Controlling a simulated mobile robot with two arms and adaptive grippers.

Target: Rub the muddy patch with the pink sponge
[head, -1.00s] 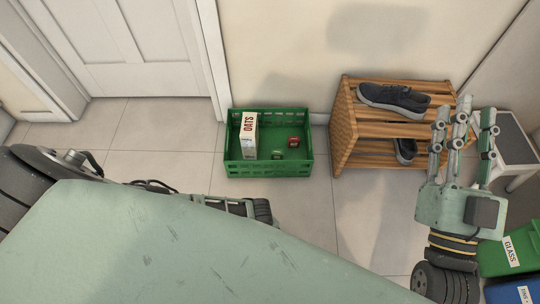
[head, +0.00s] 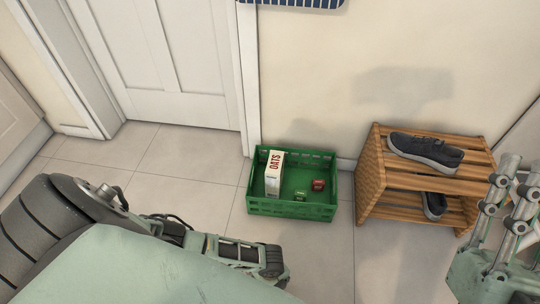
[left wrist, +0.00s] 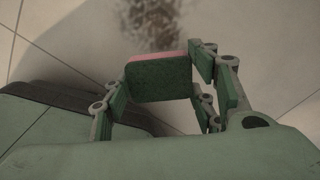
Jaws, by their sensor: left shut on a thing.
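The pink sponge (left wrist: 158,78) shows in the left wrist view, with a dark green face towards the camera and a thin pink layer along its top edge. My left gripper (left wrist: 161,84) is shut on it, with fingers at both sides. The muddy patch (left wrist: 152,24) is a dark brown smear on the floor tiles, beyond the sponge in that view; I cannot tell the gap between them. In the head view my left gripper is mostly hidden behind my own arm. My right gripper (head: 514,205) stands at the right edge, fingers up, spread and empty, partly cut off.
A green crate (head: 262,206) with an oats box (head: 273,174) and small red and green items stands by the wall. A wooden shoe rack (head: 372,178) with dark shoes (head: 424,150) stands to its right. A white door (head: 165,60) is at the back left. Tiles before the crate are clear.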

